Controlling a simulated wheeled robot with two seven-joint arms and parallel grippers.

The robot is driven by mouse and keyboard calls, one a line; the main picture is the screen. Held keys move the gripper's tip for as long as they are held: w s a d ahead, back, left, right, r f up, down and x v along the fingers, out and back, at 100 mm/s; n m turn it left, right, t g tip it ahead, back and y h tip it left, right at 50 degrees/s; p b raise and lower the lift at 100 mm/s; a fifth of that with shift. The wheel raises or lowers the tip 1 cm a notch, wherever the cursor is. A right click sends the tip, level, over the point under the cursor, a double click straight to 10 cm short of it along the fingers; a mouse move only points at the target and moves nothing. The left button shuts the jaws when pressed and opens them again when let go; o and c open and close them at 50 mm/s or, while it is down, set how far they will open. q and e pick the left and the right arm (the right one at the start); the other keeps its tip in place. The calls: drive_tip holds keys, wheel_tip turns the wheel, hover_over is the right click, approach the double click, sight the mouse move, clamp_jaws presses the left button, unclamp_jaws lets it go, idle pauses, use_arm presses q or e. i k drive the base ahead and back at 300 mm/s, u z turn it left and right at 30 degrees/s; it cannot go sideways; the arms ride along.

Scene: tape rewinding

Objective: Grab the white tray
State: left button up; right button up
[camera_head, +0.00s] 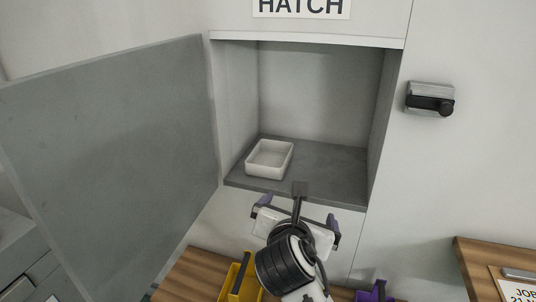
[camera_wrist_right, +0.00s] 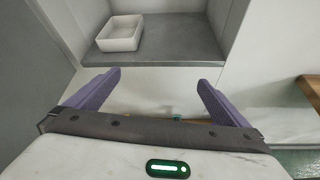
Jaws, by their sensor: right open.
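The white tray (camera_head: 270,172) is a small, empty, open-topped box. It sits on the grey floor of the open hatch, toward the left side. In the right wrist view the tray (camera_wrist_right: 120,44) shows at the upper left, beyond my fingers. My right gripper (camera_head: 297,210) is in front of the hatch opening and below its floor edge, to the right of the tray and apart from it. In the right wrist view its two purple fingers (camera_wrist_right: 152,88) are spread wide with nothing between them. My left gripper is not in view.
The grey hatch door (camera_head: 115,165) stands open to the left. The hatch floor (camera_head: 325,178) is bare right of the tray. A black latch (camera_head: 430,102) is on the right wall. Below are a wooden counter (camera_head: 195,275), a yellow bin (camera_head: 240,284) and a purple bin (camera_head: 374,292).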

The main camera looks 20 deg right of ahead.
sight(270, 159)
drive_tip(key=i, duration=0.9)
